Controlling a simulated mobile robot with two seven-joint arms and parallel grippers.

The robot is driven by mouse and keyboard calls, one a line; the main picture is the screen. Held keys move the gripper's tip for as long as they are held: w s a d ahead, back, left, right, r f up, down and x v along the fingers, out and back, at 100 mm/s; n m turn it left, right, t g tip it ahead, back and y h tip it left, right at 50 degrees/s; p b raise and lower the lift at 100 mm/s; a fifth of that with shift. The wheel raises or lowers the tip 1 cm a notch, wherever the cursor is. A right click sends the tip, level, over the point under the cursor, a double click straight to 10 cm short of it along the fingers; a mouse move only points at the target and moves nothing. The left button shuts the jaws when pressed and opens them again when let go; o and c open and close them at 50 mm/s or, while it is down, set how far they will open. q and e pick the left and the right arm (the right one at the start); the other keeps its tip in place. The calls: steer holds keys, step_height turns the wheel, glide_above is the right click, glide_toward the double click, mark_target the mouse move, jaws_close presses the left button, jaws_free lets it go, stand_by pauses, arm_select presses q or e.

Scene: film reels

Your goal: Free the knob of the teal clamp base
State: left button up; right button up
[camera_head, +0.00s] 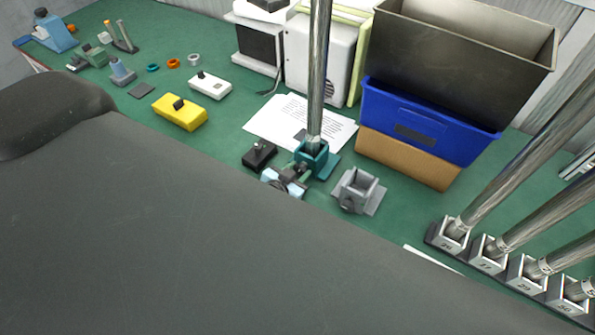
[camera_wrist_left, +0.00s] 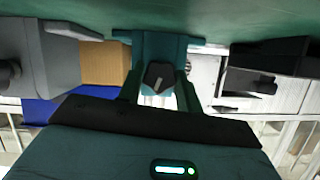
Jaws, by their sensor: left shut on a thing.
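The teal clamp base (camera_head: 318,165) stands on the green bench in the head view, with a metal pole (camera_head: 319,70) upright in it. In the left wrist view the teal base (camera_wrist_left: 172,47) is straight ahead, seen upside down. Its dark knob (camera_wrist_left: 160,77) faces the wrist camera. My left gripper (camera_head: 294,177) is at the near side of the base. In the left wrist view its fingers (camera_wrist_left: 160,88) are on both sides of the knob and shut on it. My right gripper is in neither view.
A grey clamp base (camera_head: 358,192) is close on the right and a black block (camera_head: 260,154) close on the left. A blue bin (camera_head: 425,125) stands behind. Poles in numbered holders (camera_head: 489,256) are at right. My dark arm hides the near bench.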

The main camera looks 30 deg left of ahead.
arm_select(q)
steer(key=o, duration=1)
steer(key=shift+s+r, duration=0.15)
steer(key=shift+s, duration=0.45)
steer(key=shift+v, duration=3.3)
steer(key=shift+b, duration=0.3)
